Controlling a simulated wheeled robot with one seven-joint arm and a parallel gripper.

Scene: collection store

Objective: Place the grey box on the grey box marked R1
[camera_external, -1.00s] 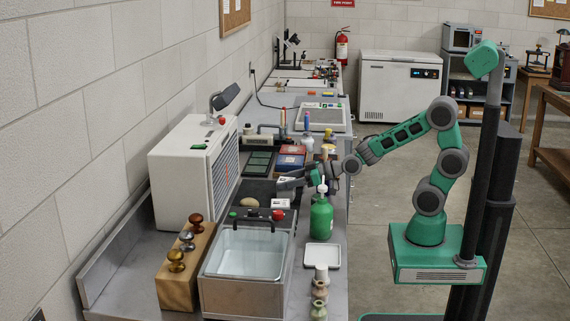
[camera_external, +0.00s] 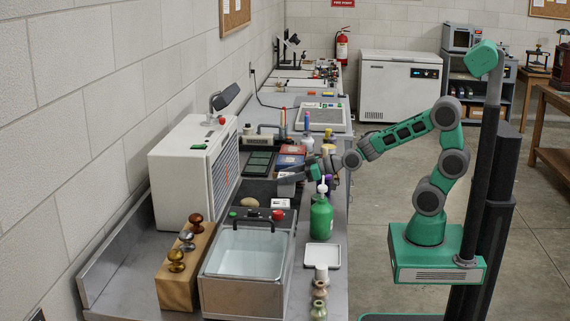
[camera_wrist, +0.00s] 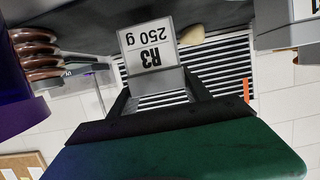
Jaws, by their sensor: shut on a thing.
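My gripper (camera_external: 300,178) is over the bench, shut on a small grey box (camera_external: 287,179). In the wrist view the grey box (camera_wrist: 157,80) sits between the dark fingers, with a white label reading "R3 250 g" upside down. A small pale box (camera_external: 280,203) stands on the dark mat, just in front of and below my gripper; its marking is too small to read. A grey block (camera_wrist: 285,25) is cut off at the upper right of the wrist view, and I cannot confirm a R1 mark on it.
A beige egg-shaped thing (camera_external: 249,202) lies left of the pale box. The green bottle (camera_external: 321,216) stands close at the right. The water basin (camera_external: 248,252) is in front, the white cabinet (camera_external: 185,170) at the left, and a red and blue box (camera_external: 290,157) behind.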

